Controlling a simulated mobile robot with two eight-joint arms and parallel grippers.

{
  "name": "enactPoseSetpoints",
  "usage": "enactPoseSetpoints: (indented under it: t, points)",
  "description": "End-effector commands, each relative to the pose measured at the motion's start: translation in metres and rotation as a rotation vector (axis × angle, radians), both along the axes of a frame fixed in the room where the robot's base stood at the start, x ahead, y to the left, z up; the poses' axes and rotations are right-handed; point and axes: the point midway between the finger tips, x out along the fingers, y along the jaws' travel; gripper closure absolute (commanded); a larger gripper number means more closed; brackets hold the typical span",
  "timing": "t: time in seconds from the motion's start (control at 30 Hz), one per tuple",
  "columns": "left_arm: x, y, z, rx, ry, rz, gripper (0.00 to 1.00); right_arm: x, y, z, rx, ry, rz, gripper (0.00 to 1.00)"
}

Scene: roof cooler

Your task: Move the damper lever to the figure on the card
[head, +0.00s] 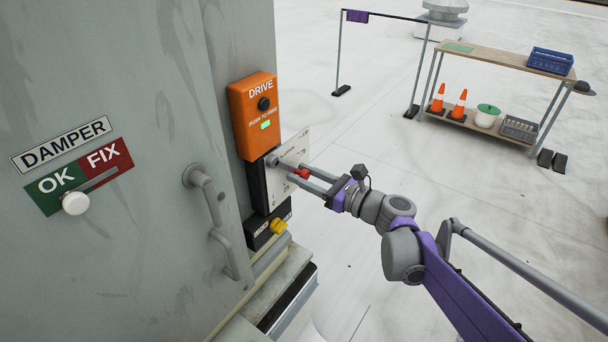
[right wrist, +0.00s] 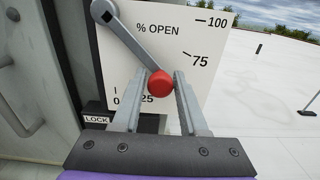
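The damper lever (right wrist: 133,38) is a grey bar with a red knob (right wrist: 160,83) at its end. It slants down and right from its pivot across a white "% OPEN" scale plate (right wrist: 190,42). It points between the 25 and 75 figures; the marks behind the knob are hidden. My right gripper (right wrist: 163,80) has its two fingers on either side of the red knob, seemingly shut on it. In the head view the knob (head: 302,173) sits at the fingertips of my right gripper (head: 304,175). My left gripper is out of view. I see no readable card with a figure.
Above the plate is an orange DRIVE box (head: 254,115) with a green light. Below is a yellow knob (head: 279,226) on the lock box. Door handles (head: 205,190) stick out left. The OK/FIX slider's white knob (head: 76,203) is at OK. A bench (head: 490,57) stands far right.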

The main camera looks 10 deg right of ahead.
Motion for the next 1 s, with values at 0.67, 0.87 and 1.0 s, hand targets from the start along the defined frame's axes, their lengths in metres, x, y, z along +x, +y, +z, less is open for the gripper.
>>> enactPoseSetpoints:
  t: [0.67, 0.87, 1.0]
  points:
    - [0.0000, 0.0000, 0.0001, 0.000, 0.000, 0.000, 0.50, 0.0004, -0.0008, 0.0007, 0.002, 0.001, -0.002, 1.00]
    - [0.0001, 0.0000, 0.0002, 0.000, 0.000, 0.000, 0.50, 0.0005, -0.0009, 0.0010, 0.004, 0.001, -0.002, 1.00]
    - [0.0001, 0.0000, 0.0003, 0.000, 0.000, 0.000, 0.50, 0.0006, -0.0009, 0.0012, 0.004, 0.001, -0.002, 1.00]
